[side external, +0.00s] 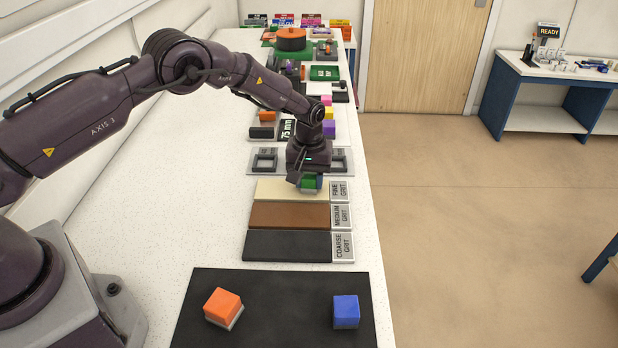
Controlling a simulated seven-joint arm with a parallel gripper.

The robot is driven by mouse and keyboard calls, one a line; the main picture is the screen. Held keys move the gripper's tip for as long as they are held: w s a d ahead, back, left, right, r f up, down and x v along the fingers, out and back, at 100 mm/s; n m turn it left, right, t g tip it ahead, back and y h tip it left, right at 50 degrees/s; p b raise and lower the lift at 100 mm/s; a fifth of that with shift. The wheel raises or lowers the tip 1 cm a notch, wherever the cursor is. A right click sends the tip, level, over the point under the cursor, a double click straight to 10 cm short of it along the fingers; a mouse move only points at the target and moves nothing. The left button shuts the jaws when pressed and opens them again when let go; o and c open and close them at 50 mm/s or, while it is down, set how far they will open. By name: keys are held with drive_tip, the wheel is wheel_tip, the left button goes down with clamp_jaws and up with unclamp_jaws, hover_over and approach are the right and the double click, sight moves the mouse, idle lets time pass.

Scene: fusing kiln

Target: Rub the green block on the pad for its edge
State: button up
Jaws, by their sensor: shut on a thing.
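The green block (310,184) is held in my gripper (307,183), which points down over the right part of the cream pad labelled fine grit (280,191). The block shows between the fingers at the pad's far edge. I cannot tell whether it touches the pad. The brown medium grit pad (288,216) and the dark coarse grit pad (287,246) lie in front of the fine one, each with a label plate at its right end. My gripper hides part of the fine pad's far edge.
An orange block (223,306) on a light base and a blue block (346,311) sit on a black mat (280,330) in front. A grey plate with frames (265,160) lies behind the pads. Several coloured blocks and a 75 mm sign (287,130) stand farther back. The table's left side is clear.

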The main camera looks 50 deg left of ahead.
sight(273, 188)
drive_tip(key=shift+s+a, duration=3)
drive_tip(key=shift+w+d+f, duration=0.1)
drive_tip(key=shift+w+d, duration=3.05)
drive_tip(key=shift+d, duration=0.1)
drive_tip(key=shift+s+a, duration=3.15)
drive_tip(key=shift+a, duration=0.1)
drive_tip(key=shift+w+d, duration=2.4)
drive_tip(key=shift+r, duration=3.65)
